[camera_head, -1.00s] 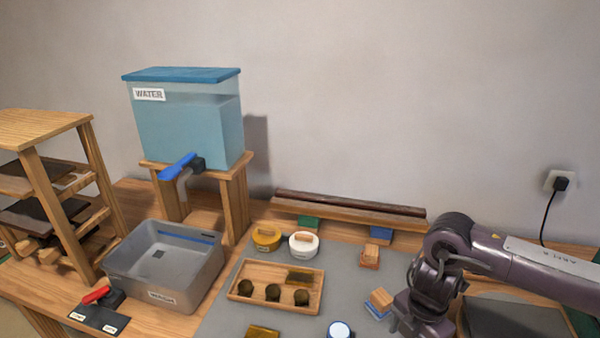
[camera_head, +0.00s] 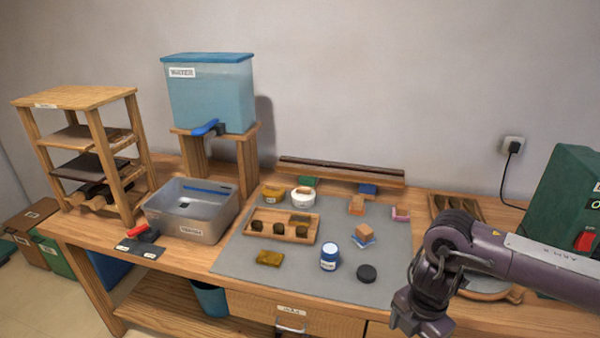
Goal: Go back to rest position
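One of my arms, dark purple-grey, reaches in from the right edge; I take it as my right arm. Its gripper (camera_head: 416,318) hangs at the lower right, in front of the workbench's (camera_head: 505,318) front right part. Whether its fingers are open or shut cannot be made out, and I see nothing held in it. My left arm and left gripper are not in view.
A grey mat (camera_head: 300,258) holds a wooden tray (camera_head: 262,236), a blue-lidded jar (camera_head: 329,257), a black disc (camera_head: 367,273) and small blocks. A green machine (camera_head: 565,215) stands right.

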